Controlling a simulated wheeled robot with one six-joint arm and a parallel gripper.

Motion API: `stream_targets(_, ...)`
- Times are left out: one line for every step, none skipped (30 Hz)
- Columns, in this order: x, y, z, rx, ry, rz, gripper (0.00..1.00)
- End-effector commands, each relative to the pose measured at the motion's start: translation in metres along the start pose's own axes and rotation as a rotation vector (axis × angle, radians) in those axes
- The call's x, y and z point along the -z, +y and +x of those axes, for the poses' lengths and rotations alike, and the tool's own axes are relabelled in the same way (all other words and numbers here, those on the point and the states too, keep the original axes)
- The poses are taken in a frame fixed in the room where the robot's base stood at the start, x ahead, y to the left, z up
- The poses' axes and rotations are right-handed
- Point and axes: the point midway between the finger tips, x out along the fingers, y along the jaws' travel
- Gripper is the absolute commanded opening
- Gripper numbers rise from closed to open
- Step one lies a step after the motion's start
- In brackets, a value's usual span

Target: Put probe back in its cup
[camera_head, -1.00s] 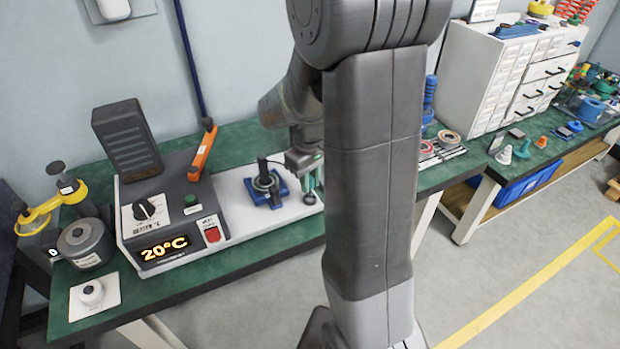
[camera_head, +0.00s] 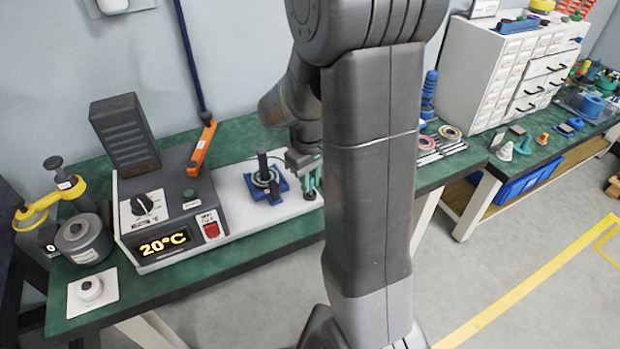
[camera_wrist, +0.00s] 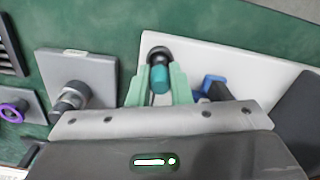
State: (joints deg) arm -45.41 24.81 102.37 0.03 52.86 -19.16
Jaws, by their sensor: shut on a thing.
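My gripper (camera_wrist: 160,92) has green fingers and is shut on the probe (camera_wrist: 160,80), a teal cylinder with a dark end, in the wrist view. A dark round piece (camera_wrist: 158,54) lies just beyond the probe's far end on the white plate; I cannot tell whether it is the cup or part of the probe. In the head view my gripper (camera_head: 308,180) is over the right part of the white plate, just right of the blue fixture (camera_head: 266,186), and my arm partly hides that area.
A yellow-handled device (camera_head: 50,200) stands far left. A white drawer cabinet (camera_head: 505,75) stands at the right.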

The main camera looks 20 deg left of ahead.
Motion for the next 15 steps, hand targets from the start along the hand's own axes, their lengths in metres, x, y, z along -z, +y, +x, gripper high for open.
stream_targets(0.0000, 0.0000, 0.0017, 0.000, 0.000, 0.000, 0.00)
stream_targets(0.0000, 0.0000, 0.0022, 0.000, 0.000, 0.000, 0.00)
stream_targets(0.0000, 0.0000, 0.0029, 0.000, 0.000, 0.000, 0.00)
stream_targets(0.0000, 0.0000, 0.0034, 0.000, 0.000, 0.000, 0.00)
stream_targets(0.0000, 0.0000, 0.0039, 0.000, 0.000, 0.000, 0.00)
stream_targets(0.0000, 0.0000, 0.0043, 0.000, 0.000, 0.000, 0.00)
stream_targets(0.0000, 0.0000, 0.0044, 0.000, 0.000, 0.000, 0.00)
stream_targets(0.0000, 0.0000, 0.0045, 0.000, 0.000, 0.000, 0.00)
stream_targets(0.0000, 0.0000, 0.0045, 0.000, 0.000, 0.000, 0.00)
stream_targets(0.0000, 0.0000, 0.0044, 0.000, 0.000, 0.000, 0.00)
stream_targets(0.0000, 0.0000, 0.0043, 0.000, 0.000, 0.000, 0.00)
stream_targets(0.0000, 0.0000, 0.0043, 0.000, 0.000, 0.000, 0.00)
stream_targets(0.0000, 0.0000, 0.0042, 0.000, 0.000, 0.000, 0.00)
stream_targets(0.0000, 0.0000, 0.0042, 0.000, 0.000, 0.000, 0.00)
stream_targets(0.0000, 0.0000, 0.0042, 0.000, 0.000, 0.000, 0.20)
